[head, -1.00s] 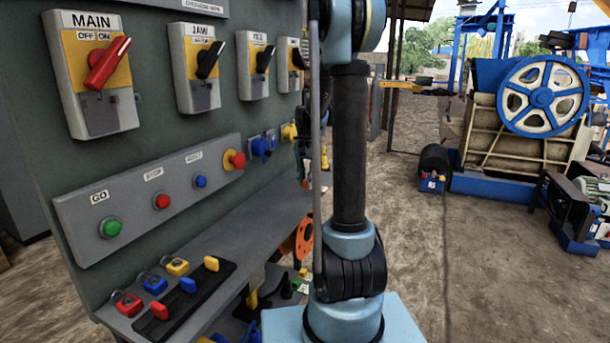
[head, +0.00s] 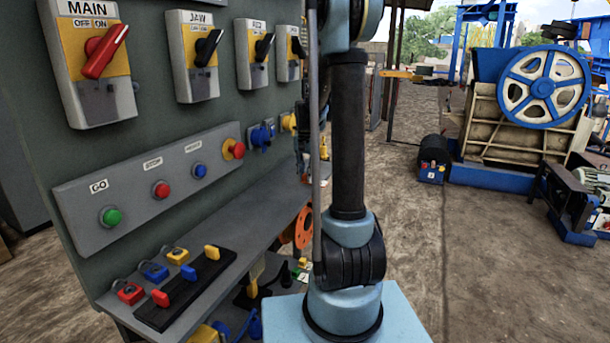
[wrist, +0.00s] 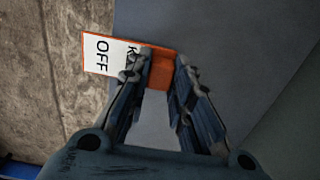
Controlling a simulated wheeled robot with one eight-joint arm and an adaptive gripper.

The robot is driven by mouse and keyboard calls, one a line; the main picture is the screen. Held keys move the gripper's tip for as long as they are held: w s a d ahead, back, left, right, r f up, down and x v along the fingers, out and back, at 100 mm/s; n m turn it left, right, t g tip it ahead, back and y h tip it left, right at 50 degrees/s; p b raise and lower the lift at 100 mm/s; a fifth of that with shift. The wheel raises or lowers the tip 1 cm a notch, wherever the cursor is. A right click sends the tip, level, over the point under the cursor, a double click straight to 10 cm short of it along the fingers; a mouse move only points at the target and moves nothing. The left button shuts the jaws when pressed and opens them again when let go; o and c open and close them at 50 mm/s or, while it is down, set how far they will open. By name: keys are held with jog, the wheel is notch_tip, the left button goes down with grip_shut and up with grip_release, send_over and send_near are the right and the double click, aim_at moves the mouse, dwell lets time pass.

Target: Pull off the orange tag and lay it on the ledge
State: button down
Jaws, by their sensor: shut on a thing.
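The orange tag (wrist: 101,55) shows in the wrist view, with an orange edge and a white face reading OFF. My gripper (wrist: 163,72) is shut on its orange part, and the white face sticks out to the left. Behind it is the flat grey ledge (wrist: 215,30); the tag's white part overlaps the ledge's left edge and the ground in the picture. Whether the tag touches the ledge, I cannot tell. In the head view the ledge (head: 250,212) runs along the panel's foot. My gripper and the tag are mostly hidden there behind my arm.
The panel carries a red MAIN switch (head: 104,50), several black switches and a button box (head: 130,205). Coloured padlocks (head: 154,272) and a black strip with coloured handles (head: 185,290) lie on the near ledge. The ledge's middle is clear. A crusher (head: 535,110) stands far right.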

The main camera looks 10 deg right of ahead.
jog(key=shift+f, duration=0.15)
jog(key=c, duration=1.3)
grip_release()
jog(key=shift+c, duration=0.2)
notch_tip(320, 180, up, 11)
jog(key=s+r+n, duration=0.1)
jog(key=s+n, duration=0.1)
jog(key=s, duration=0.9)
jog(key=s+f+n, duration=0.1)
jog(key=s+f, duration=0.3)
jog(key=s, duration=0.4)
jog(key=s+f+n+t, duration=0.1)
jog(key=s+f+n, duration=0.1)
jog(key=s+f, duration=0.3)
jog(key=s+f+n+t, duration=0.1)
jog(key=s+f, duration=0.3)
jog(key=s, duration=0.8)
jog(key=shift+f+n, duration=0.25)
jog(key=shift+n, duration=0.25)
